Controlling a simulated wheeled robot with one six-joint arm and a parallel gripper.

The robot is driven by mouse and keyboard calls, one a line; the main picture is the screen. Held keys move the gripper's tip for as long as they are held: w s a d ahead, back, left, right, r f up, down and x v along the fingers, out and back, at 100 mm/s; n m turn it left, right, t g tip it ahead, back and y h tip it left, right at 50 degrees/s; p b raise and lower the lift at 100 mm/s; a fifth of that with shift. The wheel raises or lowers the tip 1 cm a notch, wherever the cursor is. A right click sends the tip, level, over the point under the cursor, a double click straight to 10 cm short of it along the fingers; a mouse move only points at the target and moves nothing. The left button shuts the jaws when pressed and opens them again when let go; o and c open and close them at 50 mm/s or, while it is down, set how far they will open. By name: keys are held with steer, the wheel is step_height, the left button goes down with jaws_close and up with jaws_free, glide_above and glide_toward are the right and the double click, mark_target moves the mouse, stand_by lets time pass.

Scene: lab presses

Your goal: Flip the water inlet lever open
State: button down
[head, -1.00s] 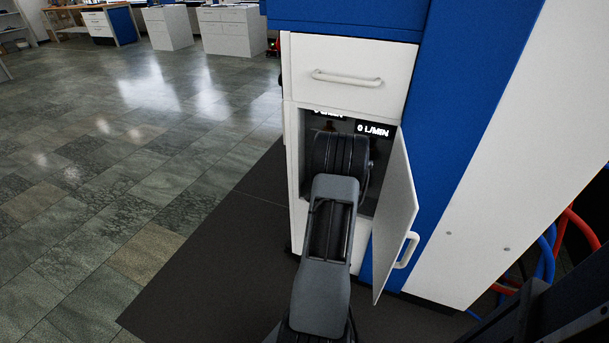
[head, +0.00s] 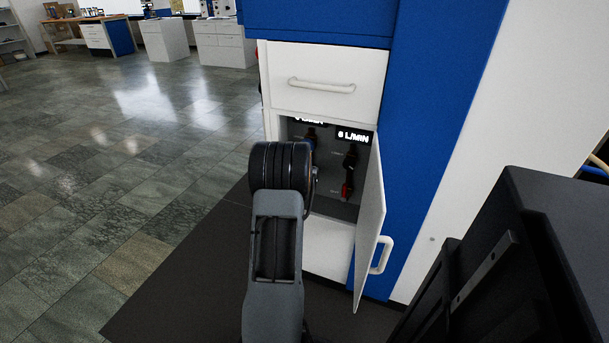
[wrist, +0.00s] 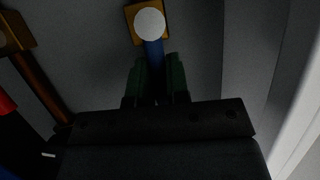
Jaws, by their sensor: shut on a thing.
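The blue lever (wrist: 153,52) runs from a round white cap (wrist: 150,24) on a brass-coloured valve body (wrist: 131,9) in the wrist view. My gripper (wrist: 158,64) is shut on this lever, one dark green finger on each side. In the head view my arm reaches to the open cabinet compartment, and its wrist hides the gripper and lever. A small dark blue part (head: 311,133) shows above the wrist, inside the compartment. Whether the lever lies along or across its pipe cannot be told.
A second valve with a red lever end (head: 346,190) hangs at the compartment's right. A display (head: 353,137) above it seems to read 6 L/MIN. The open cabinet door (head: 371,235) stands close on the right. A drawer (head: 322,78) is above. Floor is clear at left.

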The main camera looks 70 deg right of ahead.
steer(key=shift+w+d+r, duration=0.1)
steer(key=shift+w+r, duration=0.05)
steer(key=shift+r, duration=0.05)
stand_by(0.4)
steer(key=c, duration=1.1)
jaws_free()
steer(key=shift+f, duration=0.15)
steer(key=shift+p+v, duration=1.35)
steer(key=shift+v, duration=5.6)
